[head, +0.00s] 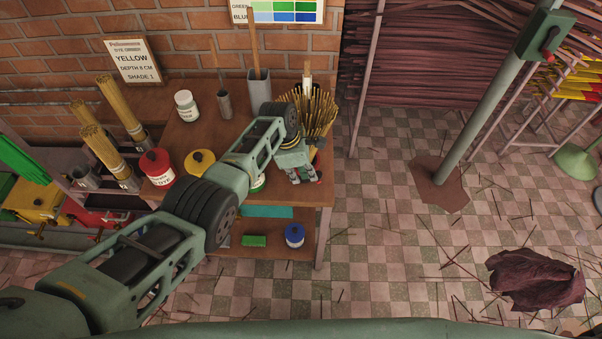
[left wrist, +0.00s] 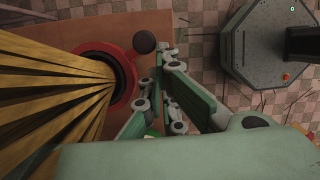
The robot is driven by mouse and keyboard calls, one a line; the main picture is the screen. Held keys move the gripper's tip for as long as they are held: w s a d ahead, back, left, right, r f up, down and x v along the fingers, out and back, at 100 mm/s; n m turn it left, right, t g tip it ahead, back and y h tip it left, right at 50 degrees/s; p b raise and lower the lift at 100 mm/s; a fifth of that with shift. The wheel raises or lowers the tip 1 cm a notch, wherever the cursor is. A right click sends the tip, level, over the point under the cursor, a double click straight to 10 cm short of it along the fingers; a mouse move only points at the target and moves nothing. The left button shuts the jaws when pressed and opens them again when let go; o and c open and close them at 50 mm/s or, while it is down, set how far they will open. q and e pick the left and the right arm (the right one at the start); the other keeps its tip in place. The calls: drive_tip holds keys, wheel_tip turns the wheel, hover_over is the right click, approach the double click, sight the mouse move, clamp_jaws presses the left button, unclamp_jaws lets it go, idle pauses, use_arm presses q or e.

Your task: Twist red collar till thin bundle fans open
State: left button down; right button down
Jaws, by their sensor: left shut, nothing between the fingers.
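The bundle of thin yellow-brown sticks (head: 312,108) stands at the bench's right end, its upper ends spread outward in a fan. In the left wrist view the sticks (left wrist: 45,95) fill the left side and come out of a dark opening inside the red collar (left wrist: 124,90). A dark round knob (left wrist: 144,42) sticks out beside the collar. My left gripper (head: 300,172) is shut and empty, pointing down in front of the bundle. In the left wrist view its fingers (left wrist: 162,82) are close beside the collar; I cannot tell whether they touch. My right gripper is out of view.
The wooden bench (head: 188,120) carries a white jar (head: 186,106), a red-lidded jar (head: 156,167), a yellow-lidded jar (head: 199,163) and a grey holder (head: 259,85). More stick bundles (head: 121,107) stand at left.

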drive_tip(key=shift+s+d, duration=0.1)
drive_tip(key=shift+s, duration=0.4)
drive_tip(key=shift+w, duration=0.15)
